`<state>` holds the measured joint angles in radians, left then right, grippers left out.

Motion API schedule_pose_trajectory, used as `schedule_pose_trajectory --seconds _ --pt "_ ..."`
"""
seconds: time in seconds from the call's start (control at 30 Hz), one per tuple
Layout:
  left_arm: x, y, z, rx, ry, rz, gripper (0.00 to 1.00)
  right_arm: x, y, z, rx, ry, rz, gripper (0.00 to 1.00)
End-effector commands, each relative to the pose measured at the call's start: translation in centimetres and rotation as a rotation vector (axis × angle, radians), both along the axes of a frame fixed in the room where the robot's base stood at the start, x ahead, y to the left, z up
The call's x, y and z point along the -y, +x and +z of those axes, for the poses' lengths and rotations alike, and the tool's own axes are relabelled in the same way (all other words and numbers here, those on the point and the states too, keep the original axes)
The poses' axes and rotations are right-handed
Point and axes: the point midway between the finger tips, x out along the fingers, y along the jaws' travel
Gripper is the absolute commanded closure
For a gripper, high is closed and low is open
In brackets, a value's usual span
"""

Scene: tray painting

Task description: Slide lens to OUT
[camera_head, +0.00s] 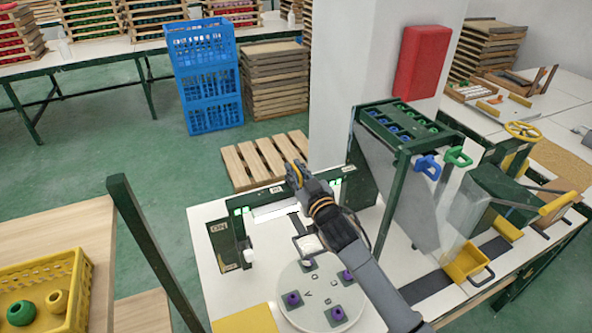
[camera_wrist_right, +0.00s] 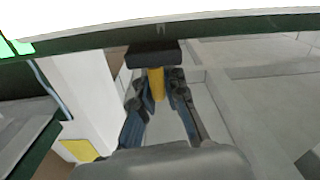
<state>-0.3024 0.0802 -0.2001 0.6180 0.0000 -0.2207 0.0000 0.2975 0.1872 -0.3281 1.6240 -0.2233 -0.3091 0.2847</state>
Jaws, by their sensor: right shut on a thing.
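My right gripper (camera_head: 296,174) reaches in from the lower right over the white work table. It is shut on a yellow handle (camera_wrist_right: 156,84), which hangs from a black block (camera_wrist_right: 153,54) on a dark green beam (camera_wrist_right: 235,30) in the right wrist view. The handle's yellow also shows between the fingers in the head view. The dark green station has a left post (camera_head: 225,242) with an ON label and green lights. A small framed pane (camera_head: 309,244) lies below the gripper; I cannot tell whether it is the lens. My forearm hides part of the station. My left gripper is out of view.
A round white turntable (camera_head: 320,287) with purple pieces stands in front of the station. A dark green rack (camera_head: 392,130) and a white pillar (camera_head: 360,60) are close behind and right. A yellow basket (camera_head: 75,310) stands at lower left.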

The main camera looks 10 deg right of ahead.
Motion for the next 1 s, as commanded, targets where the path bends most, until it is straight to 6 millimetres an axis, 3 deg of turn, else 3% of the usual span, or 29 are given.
schedule_pose_trajectory --seconds 0.17,0.5,0.6,1.0 --pt "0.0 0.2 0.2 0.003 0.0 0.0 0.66 0.6 0.1 0.0 0.0 -0.004 -0.001 1.0" --pt "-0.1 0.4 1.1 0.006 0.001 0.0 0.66 8.5 1.7 0.0 0.0 -0.011 -0.004 1.0" --pt "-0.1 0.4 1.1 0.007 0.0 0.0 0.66 10.0 2.0 0.0 0.0 -0.007 -0.001 1.0" --pt "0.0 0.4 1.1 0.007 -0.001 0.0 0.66 11.0 2.2 0.1 0.002 -0.005 -0.004 1.0"
